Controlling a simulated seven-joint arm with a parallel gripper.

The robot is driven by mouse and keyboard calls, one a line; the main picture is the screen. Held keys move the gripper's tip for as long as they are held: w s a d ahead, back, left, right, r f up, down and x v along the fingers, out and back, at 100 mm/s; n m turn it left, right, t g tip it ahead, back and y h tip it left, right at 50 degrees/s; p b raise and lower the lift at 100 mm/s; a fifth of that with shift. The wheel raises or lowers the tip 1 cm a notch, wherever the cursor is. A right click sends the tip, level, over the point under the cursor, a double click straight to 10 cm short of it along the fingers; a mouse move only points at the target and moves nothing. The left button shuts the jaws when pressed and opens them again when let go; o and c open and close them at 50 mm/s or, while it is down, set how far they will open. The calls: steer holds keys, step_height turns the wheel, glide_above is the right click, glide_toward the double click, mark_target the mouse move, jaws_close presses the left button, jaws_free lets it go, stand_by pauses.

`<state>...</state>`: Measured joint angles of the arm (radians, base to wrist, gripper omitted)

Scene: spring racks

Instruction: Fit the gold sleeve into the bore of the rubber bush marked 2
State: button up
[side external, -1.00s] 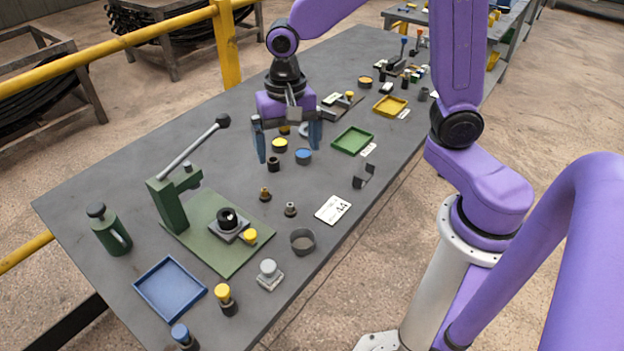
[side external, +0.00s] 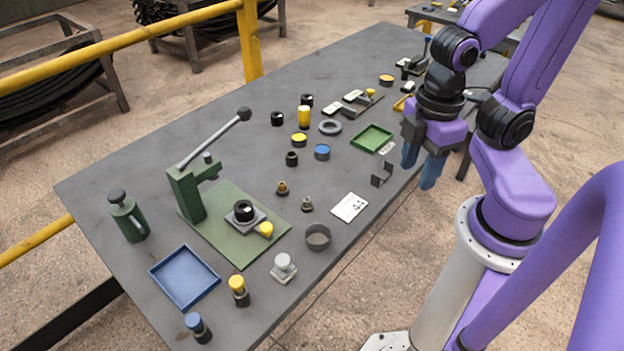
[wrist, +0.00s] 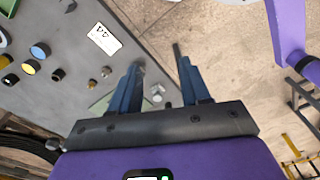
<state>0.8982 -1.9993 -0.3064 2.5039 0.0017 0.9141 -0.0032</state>
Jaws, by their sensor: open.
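A black bush (side external: 245,209) with a white mark sits in the press fixture. Two more black bushes with white marks, one on the left (side external: 277,118) and one on the right (side external: 307,100), stand farther back. Their numbers are too small to read. My gripper (side external: 420,165) is open and empty by the table's right edge, well away from these. Its parted fingers (wrist: 158,66) show nothing between them in the wrist view.
The green lever press (side external: 186,194) stands at left, with a blue tray (side external: 212,292) in front. A grey cup (side external: 318,237), a white card (side external: 349,207), a dark bracket (side external: 381,174) and a green tray (side external: 372,139) lie along the right edge. The far-left tabletop is mostly clear.

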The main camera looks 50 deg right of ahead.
stand_by(0.3)
steer(key=m, duration=2.3)
glide_above(282, 184)
step_height(282, 184, down, 6)
step_height(282, 184, down, 10)
steer(key=shift+s+d+f, duration=0.1)
steer(key=shift+f, duration=3.25)
jaws_close()
